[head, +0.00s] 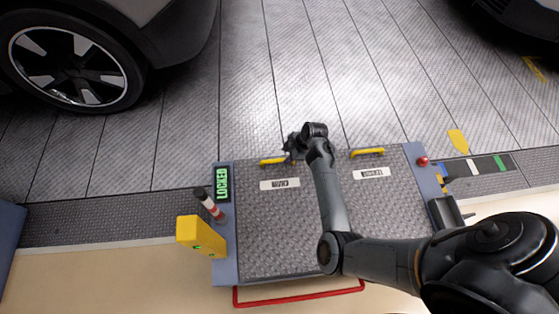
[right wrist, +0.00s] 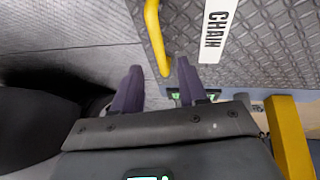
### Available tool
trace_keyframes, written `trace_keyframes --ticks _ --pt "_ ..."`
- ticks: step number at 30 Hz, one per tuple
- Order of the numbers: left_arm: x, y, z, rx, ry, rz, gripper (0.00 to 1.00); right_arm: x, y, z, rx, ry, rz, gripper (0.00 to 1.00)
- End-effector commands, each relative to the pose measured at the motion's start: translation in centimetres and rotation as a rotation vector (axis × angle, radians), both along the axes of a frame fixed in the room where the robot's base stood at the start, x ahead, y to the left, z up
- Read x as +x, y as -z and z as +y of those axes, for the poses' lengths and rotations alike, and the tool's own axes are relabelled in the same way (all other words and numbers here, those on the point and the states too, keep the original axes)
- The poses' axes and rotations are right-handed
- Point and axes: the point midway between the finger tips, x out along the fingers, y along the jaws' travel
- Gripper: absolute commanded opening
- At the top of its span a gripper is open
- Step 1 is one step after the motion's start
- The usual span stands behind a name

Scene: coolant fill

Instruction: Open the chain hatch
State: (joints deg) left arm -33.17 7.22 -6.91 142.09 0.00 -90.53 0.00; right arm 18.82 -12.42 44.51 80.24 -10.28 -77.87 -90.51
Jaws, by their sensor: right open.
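The chain hatch (head: 270,225) is a grey tread-plate lid in the floor panel, lying flat and closed. Its white label (head: 280,184) reads CHAIN in the right wrist view (right wrist: 217,30). Its yellow handle (head: 270,161) is at the hatch's far edge and also shows in the right wrist view (right wrist: 153,35). My right gripper (head: 290,146) is over this handle's right end. In the right wrist view its two dark fingers (right wrist: 158,85) are apart, with the handle's near end between or just beyond their tips. I cannot tell whether they touch it. My left gripper is not in view.
A second hatch (head: 385,205) with its own yellow handle (head: 367,152) lies to the right, partly behind my arm. A green-lit display (head: 222,183), a red-and-white lever (head: 211,207) and a yellow box (head: 188,232) stand left. A red button (head: 423,161) is right. Open floor lies beyond.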

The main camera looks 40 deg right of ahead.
Motion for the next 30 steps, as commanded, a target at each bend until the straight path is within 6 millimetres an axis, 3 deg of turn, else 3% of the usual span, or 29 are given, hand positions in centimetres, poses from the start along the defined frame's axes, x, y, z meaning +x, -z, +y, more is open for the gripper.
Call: trace_keyframes --ticks 1,9,24,26,30 --pt "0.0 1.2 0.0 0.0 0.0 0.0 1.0 0.3 1.4 0.2 0.0 0.0 0.001 0.42" --pt "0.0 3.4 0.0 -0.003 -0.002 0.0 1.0 1.7 4.4 1.0 0.001 0.001 -0.001 0.42" --pt "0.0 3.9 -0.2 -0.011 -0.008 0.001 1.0 2.2 5.3 1.3 -0.001 0.001 0.0 0.42" --pt "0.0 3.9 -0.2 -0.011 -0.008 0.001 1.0 2.1 5.3 1.3 -0.001 0.001 0.0 0.36" --pt "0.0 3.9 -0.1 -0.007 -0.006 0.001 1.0 2.1 5.3 1.2 -0.001 0.001 0.0 0.15"
